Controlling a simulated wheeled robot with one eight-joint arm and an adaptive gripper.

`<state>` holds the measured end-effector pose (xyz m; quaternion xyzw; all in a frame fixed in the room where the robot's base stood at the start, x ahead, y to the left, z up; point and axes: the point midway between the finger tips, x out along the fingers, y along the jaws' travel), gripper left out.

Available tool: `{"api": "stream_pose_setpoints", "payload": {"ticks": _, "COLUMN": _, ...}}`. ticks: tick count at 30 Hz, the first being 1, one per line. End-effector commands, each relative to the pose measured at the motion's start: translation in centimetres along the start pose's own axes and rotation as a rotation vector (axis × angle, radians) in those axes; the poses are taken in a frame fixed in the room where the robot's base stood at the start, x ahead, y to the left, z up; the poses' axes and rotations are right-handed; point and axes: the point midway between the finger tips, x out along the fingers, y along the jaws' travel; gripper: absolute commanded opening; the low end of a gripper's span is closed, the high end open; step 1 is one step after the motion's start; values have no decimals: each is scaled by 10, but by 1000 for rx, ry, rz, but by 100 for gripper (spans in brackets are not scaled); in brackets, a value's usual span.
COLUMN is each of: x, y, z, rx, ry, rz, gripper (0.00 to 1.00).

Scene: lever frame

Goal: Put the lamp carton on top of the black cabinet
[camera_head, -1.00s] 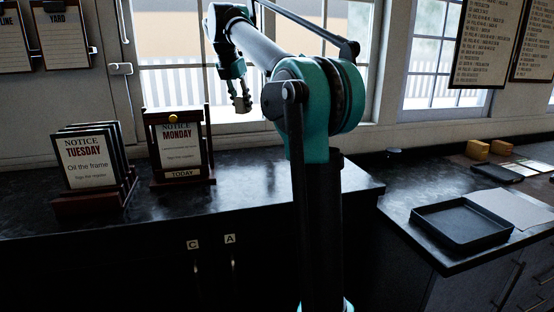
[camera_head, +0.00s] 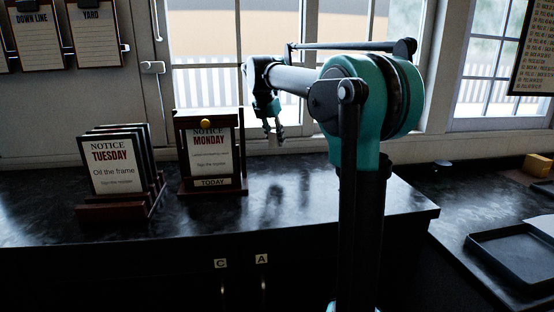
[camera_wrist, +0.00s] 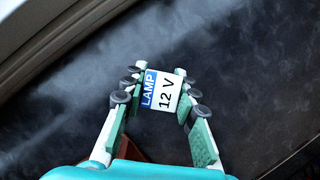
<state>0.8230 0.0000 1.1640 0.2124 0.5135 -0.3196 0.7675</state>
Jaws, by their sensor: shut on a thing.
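The lamp carton (camera_wrist: 161,91) is a small white box with a blue "LAMP" band and "12 V" print. In the wrist view it sits between the fingertips of my gripper (camera_wrist: 159,88), which is shut on it. In the head view my gripper (camera_head: 273,132) hangs above the dark countertop, right of the MONDAY notice and in front of the window. A black cabinet (camera_head: 300,272) with doors labelled C and A stands below this countertop (camera_head: 330,215).
The TUESDAY notice (camera_head: 112,165) stands in a rack with several boards at left. The MONDAY notice (camera_head: 209,150) is in a wooden stand close to my gripper. A black tray (camera_head: 515,250) lies on the right-hand counter. The countertop right of the MONDAY stand looks clear.

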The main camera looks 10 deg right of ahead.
Motion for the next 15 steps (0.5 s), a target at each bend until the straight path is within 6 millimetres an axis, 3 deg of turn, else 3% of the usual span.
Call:
{"api": "stream_pose_setpoints", "payload": {"ticks": 4, "x": 25, "y": 0, "z": -10, "rx": 0, "ry": 0, "rz": 0, "gripper": 13}}
{"api": "stream_pose_setpoints", "payload": {"ticks": 15, "x": 55, "y": 1, "z": -22, "rx": 0, "ry": 0, "rz": 0, "gripper": 13}}
